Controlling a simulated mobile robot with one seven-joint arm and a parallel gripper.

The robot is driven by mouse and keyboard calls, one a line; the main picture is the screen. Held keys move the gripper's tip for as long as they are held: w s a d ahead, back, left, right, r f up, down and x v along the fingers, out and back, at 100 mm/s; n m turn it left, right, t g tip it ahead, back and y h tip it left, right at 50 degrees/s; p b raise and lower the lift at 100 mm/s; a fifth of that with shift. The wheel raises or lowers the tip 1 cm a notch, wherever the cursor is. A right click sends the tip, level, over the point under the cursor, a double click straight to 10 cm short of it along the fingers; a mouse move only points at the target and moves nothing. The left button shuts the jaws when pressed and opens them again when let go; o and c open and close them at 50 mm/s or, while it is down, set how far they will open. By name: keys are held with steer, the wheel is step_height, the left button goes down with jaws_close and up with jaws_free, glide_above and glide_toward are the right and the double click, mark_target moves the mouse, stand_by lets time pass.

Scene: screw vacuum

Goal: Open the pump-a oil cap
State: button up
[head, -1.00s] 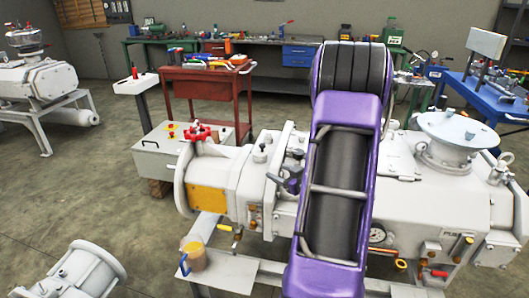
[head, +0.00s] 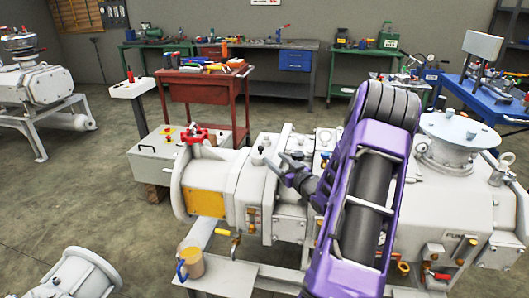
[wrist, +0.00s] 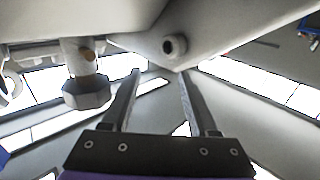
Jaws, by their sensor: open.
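The large off-white pump (head: 215,180) spans the middle and right in the head view, with lettering partly hidden by my purple arm. Several small caps and fittings show on its top, such as a dark-topped one (head: 257,156); I cannot tell which is the oil cap. My gripper (head: 290,165) is a dark shape over the pump's top. In the wrist view my gripper (wrist: 160,74) has its two fingers apart with nothing between them. A grey hexagonal cap (wrist: 87,94) hangs left of the fingers, apart from them. A round plug (wrist: 174,46) lies beyond the fingertips.
A red tool cart (head: 205,100) and workbenches stand behind. Open floor (head: 80,195) lies to the left.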

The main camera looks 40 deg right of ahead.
mark_target(262, 148)
steer(key=w, duration=0.7)
steer(key=shift+w+d, duration=0.1)
steer(key=shift+d, duration=0.2)
jaws_close()
